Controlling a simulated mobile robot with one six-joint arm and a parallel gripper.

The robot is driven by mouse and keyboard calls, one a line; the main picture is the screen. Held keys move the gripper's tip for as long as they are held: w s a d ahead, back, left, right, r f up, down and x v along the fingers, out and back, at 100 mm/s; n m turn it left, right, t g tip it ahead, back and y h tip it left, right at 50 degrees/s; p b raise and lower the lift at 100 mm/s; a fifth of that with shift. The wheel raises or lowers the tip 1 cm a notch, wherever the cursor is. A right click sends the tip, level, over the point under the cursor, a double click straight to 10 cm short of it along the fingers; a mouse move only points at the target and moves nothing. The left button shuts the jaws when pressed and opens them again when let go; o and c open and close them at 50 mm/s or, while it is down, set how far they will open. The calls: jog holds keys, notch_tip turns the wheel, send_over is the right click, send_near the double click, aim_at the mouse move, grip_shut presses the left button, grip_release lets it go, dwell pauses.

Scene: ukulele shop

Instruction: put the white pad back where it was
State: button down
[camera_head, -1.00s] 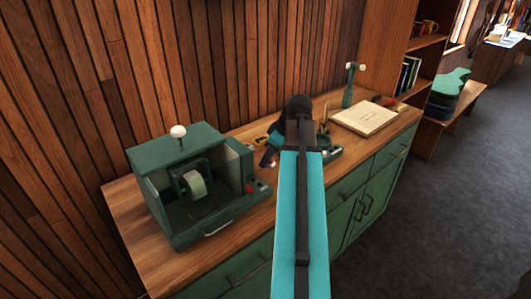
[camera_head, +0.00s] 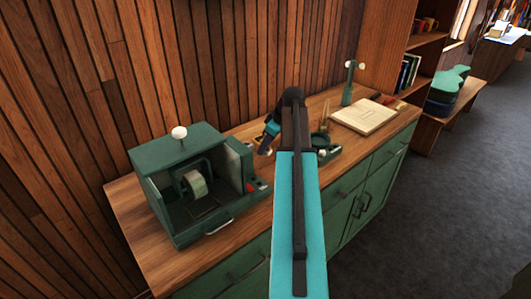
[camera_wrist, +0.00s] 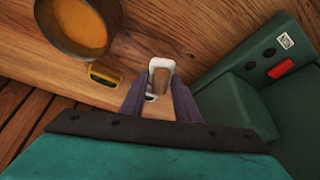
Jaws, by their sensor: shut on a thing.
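My gripper (camera_wrist: 160,98) points at the wooden bench top in the wrist view, its purple-grey fingers closed on a small white-edged piece that looks like the white pad (camera_wrist: 162,63). Part of the pad is hidden between the fingers. A brownish patch shows inside its white edge. I cannot tell whether it touches the bench. In the head view my gripper (camera_head: 264,150) is just right of the green grinding machine (camera_head: 180,143), largely hidden by my arm, and the pad cannot be made out.
In the wrist view, a pot with orange contents (camera_wrist: 82,25) and a small yellow-and-dark item (camera_wrist: 104,75) stand left of the fingers. The machine's green housing with a red switch (camera_wrist: 281,68) is close on the right. A pale board (camera_head: 365,117) lies farther along the bench (camera_head: 150,228).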

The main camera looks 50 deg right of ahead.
aim_at(266, 152)
jog(key=shift+f+p, duration=0.7)
jog(key=shift+f, duration=1.05)
jog(key=shift+f, duration=0.15)
jog(key=c, duration=1.4)
grip_release()
jog(key=shift+o, duration=0.2)
jog(key=shift+r, duration=0.25)
jog(key=b+v, duration=0.2)
jog(key=v, duration=1)
jog(key=shift+f, duration=0.15)
